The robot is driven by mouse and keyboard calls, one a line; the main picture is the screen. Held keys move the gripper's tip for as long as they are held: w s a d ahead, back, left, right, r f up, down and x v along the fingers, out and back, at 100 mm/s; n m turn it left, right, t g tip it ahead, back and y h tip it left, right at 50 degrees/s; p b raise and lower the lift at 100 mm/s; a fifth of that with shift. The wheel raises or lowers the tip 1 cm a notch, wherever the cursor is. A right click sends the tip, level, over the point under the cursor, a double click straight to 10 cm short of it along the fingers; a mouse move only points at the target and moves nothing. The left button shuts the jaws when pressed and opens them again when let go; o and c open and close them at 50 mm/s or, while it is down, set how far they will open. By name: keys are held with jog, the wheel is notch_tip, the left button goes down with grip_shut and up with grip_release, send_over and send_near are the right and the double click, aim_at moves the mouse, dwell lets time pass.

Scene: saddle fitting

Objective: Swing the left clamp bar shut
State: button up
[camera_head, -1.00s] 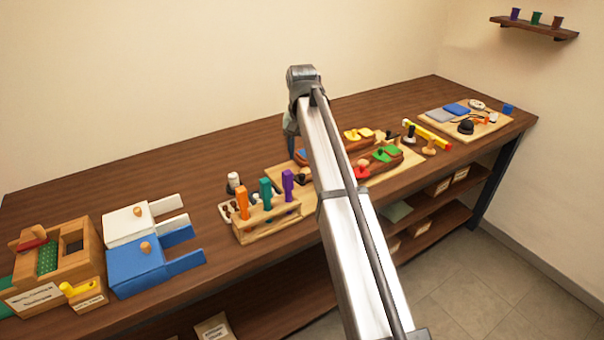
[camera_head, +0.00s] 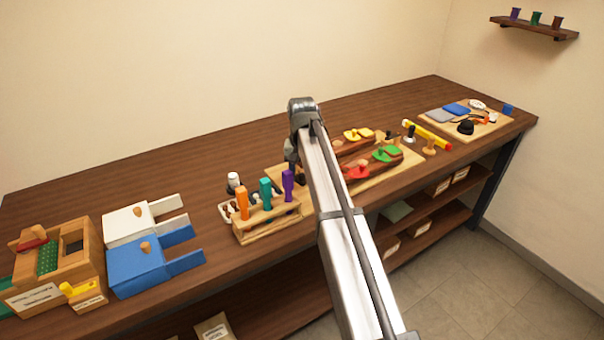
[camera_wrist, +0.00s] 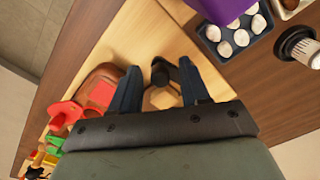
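My gripper (camera_wrist: 160,68) is open in the wrist view, its two dark fingers apart. Between the fingertips is a small black part (camera_wrist: 162,72) with a pale wooden block (camera_wrist: 163,97) beside it. The black part may be the left clamp's bar or knob; I cannot tell its angle or whether the fingers touch it. Just left of the fingers is the end of a brown saddle-shaped piece (camera_wrist: 97,77) with a red block (camera_wrist: 101,93) on it.
In the head view, a wooden rack (camera_head: 268,227) with orange, teal and purple handles stands close left of my gripper. Red, green and yellow parts sit on brown pieces to the right. Blue (camera_head: 136,268) and white (camera_head: 127,225) blocks stand further left. The table's back strip is clear.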

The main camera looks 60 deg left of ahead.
grip_shut()
jog(key=shift+w, duration=0.15)
jog(key=w+n, duration=0.1)
jog(key=n, duration=0.1)
jog(key=w+a+n, duration=0.1)
jog(key=n, duration=0.1)
jog(key=shift+n, duration=0.3)
jog(key=n, duration=0.1)
jog(key=w+a+n, duration=0.1)
jog(key=n, duration=0.1)
jog(key=shift+w+n, duration=0.1)
jog(key=shift+n, duration=0.2)
jog(key=a+n, duration=0.1)
jog(key=n, duration=0.1)
jog(key=w+a+n, duration=0.1)
jog(key=n, duration=0.1)
jog(key=shift+a+n, duration=0.35)
jog(key=shift+n, duration=0.6)
jog(key=shift+a+n, duration=0.35)
jog(key=shift+n, duration=0.6)
jog(key=shift+a, duration=0.1)
